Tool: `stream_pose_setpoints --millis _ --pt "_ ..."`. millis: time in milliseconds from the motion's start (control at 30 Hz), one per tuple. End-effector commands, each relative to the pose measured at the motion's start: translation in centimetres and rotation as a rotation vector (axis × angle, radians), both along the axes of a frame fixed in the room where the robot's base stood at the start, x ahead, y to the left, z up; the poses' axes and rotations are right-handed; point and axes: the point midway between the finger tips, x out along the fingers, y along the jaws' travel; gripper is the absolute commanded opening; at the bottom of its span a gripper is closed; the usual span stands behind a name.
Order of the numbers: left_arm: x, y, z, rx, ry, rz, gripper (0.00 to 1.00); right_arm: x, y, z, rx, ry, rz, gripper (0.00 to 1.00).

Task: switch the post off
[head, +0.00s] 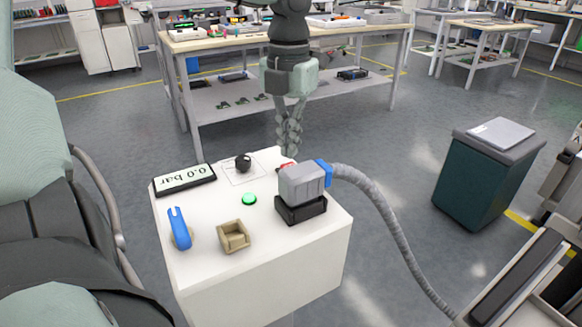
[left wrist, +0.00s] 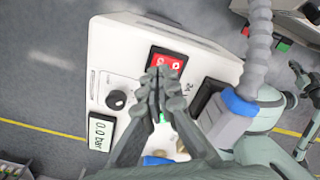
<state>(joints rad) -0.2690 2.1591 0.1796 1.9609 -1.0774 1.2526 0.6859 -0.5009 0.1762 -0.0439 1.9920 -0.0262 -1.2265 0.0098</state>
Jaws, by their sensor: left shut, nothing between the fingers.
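The post (head: 255,275) is a white box with a sloping top panel. Its red switch (left wrist: 168,62) sits in a black frame with white marks; its position cannot be read. In the head view the switch (head: 286,167) is mostly hidden behind a grey connector (head: 302,184). My left gripper (head: 288,150) is shut and empty, pointing down near the switch. In the left wrist view its fingertips (left wrist: 160,76) overlap the lower edge of the switch; whether they touch cannot be told. A green lamp (head: 249,199) looks lit. At the right of the left wrist view, what may be my right gripper (left wrist: 300,75) shows unclearly.
The panel also carries a display reading 0.0 bar (head: 185,179), a black knob (head: 243,163), a blue lever (head: 180,229) and a tan holder (head: 234,236). A grey hose (head: 392,215) arcs right from the connector. A workbench (head: 255,42) stands behind; a dark green bin (head: 480,185) stands right.

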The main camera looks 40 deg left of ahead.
Motion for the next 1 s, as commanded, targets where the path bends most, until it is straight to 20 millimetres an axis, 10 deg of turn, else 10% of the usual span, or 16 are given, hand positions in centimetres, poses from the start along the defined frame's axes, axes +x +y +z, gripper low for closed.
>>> stream_pose_setpoints --millis 1000 --pt "0.0 0.0 -1.5 0.000 0.000 0.000 0.00 0.1 0.0 -1.3 0.000 -0.002 -0.001 0.00"
